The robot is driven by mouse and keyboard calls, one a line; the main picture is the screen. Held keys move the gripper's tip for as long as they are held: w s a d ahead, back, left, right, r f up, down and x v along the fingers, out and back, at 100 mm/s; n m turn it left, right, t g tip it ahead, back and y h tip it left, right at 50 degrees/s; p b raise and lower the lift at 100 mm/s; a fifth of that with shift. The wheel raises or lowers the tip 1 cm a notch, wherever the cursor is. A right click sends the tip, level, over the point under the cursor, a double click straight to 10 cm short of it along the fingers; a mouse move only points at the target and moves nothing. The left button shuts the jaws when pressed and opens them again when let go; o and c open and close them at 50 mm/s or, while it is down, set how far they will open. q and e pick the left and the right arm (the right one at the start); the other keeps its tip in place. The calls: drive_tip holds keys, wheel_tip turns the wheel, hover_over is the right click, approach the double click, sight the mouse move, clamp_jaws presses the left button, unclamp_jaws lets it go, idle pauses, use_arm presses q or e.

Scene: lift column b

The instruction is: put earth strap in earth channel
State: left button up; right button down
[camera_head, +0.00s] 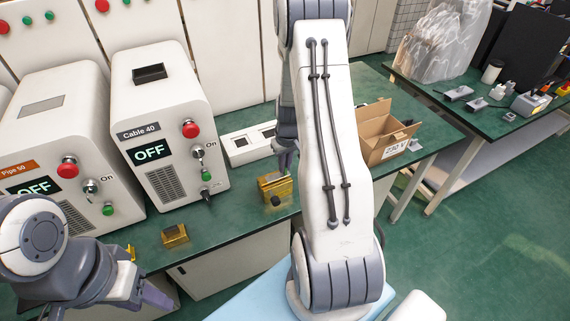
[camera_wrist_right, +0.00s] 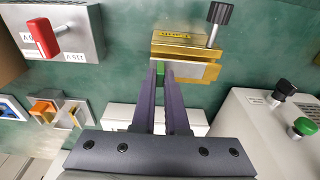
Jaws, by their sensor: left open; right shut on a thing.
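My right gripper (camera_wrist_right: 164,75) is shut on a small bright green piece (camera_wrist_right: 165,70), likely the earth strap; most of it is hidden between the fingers. Its tips are right at the near face of a brass block (camera_wrist_right: 187,50) with a black knob, perhaps the earth channel. I cannot tell if the green piece is inside it. In the head view this brass block (camera_head: 275,188) sits near the bench's front edge, just below my right gripper (camera_head: 287,162), partly hidden by my arm. My left gripper (camera_head: 152,298) is open at the lower left, apart from the bench items.
A smaller brass block (camera_head: 174,236) lies in front. A white slotted block (camera_head: 248,145) and an open cardboard box (camera_head: 385,135) stand further back and right. Some green bench top is clear between.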

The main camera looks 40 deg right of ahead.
drive_tip(key=shift+f+b, duration=0.55)
drive_tip(key=shift+f, duration=0.25)
drive_tip(key=c, duration=0.9)
unclamp_jaws()
drive_tip(key=shift+o, duration=0.2)
wheel_tip(320, 180, up, 10)
drive_tip(key=s, duration=0.1)
drive_tip(key=shift+a+r, duration=0.15)
drive_tip(key=shift+r, duration=0.1)
drive_tip(key=shift+s, duration=0.1)
